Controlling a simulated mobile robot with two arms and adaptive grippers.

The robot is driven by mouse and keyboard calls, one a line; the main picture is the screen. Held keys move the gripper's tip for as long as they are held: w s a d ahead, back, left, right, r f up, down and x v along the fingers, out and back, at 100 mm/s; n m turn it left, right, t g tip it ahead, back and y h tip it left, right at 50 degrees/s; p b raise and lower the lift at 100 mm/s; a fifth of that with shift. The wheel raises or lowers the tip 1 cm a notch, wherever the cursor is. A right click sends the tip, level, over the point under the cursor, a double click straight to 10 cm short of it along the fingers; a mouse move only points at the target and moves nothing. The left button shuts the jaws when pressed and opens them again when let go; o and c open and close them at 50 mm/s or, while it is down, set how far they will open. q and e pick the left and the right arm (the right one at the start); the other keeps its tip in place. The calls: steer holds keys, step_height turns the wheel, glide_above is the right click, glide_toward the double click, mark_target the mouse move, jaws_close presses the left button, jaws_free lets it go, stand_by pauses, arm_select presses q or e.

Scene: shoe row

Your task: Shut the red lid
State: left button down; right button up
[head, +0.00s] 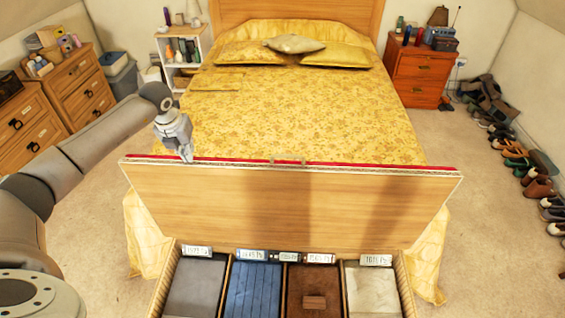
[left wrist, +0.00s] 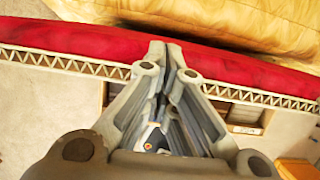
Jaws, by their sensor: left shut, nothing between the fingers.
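The lid (head: 290,200) stands raised at the back of a box (head: 157,295), its plain wooden inner face toward me. A red strip runs along its top edge, and its red side (left wrist: 90,42) shows in the left wrist view. My left gripper (head: 187,159) is shut and empty at the left part of the lid's top edge. In the left wrist view its fingertips (left wrist: 173,48) overlap the red side; I cannot tell whether they touch it. My right gripper is not in view.
The open box has several labelled compartments, with grey, blue, brown and cream contents. A bed (head: 300,110) with a yellow cover stands behind the lid. A red-brown nightstand (head: 422,75) is at the back right. Shoes (head: 540,188) line the right wall.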

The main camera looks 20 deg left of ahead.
arm_select(q)
steer(key=shift+s+d+f, duration=0.1)
steer(key=shift+s+d, duration=0.1)
steer(key=shift+s, duration=0.45)
steer(key=shift+s+d+f, duration=0.15)
steer(key=shift+s+d, duration=0.05)
steer(key=shift+s, duration=0.5)
steer(key=shift+s+d+f, duration=0.1)
steer(key=shift+s+d, duration=0.1)
steer(key=shift+s, duration=0.45)
steer(key=shift+s+d+b, duration=0.25)
steer(key=shift+s+b, duration=0.05)
steer(key=shift+s, duration=0.35)
steer(key=shift+s+d+f+b, duration=0.25)
steer(key=shift+s+b, duration=0.15)
steer(key=shift+s, duration=0.45)
steer(key=shift+s+d+f+b, duration=0.25)
steer(key=shift+s+b, duration=0.2)
steer(key=shift+s, duration=0.35)
steer(key=shift+s+d+f+b, duration=0.2)
steer(key=shift+s+d+b, duration=0.15)
steer(key=shift+s, duration=0.5)
